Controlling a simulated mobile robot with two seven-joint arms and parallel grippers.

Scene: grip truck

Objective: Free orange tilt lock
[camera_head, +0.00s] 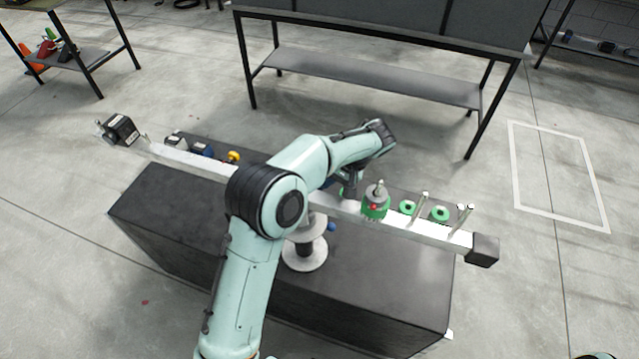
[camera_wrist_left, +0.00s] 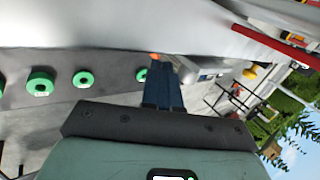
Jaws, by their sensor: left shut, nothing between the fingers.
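A small orange piece (camera_wrist_left: 155,57), which looks like the tilt lock, shows at the tips of my left gripper (camera_wrist_left: 162,66) in the left wrist view. The blue fingers are together and cover part of it. I cannot tell whether they touch it. In the head view my left arm reaches over a long silver beam (camera_head: 455,239), which slopes down to the right. The wrist hangs at the beam's middle, and the arm hides the fingertips and the orange piece there. My right gripper is not in view.
The beam stands over a black box (camera_head: 180,217) on a pivot with a round white base (camera_head: 304,257). A green part with a red spot (camera_head: 376,207) and green rings (camera_head: 440,213) are right of my wrist. A dark table (camera_head: 375,75) stands behind.

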